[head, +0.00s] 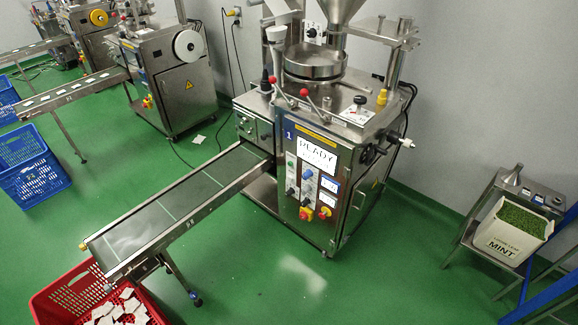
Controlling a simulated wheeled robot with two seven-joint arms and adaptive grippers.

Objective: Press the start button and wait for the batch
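The steel teabag packing machine (342,130), labelled 1, stands in the middle. Its front display (317,157) reads READY. Which one is the start button is too small to tell. The conveyor (180,197) runs from the machine to the lower left, and no teabags show on its belt. A red crate (62,300) at its end holds several white teabags (128,306). Neither of my grippers is in view.
Green floor (290,285) is open in front of the machine. A white MINT bin (505,240) of green leaves sits on a stand at right, beside blue bars (545,297). Blue crates (30,175) and other packers (175,75) stand at left.

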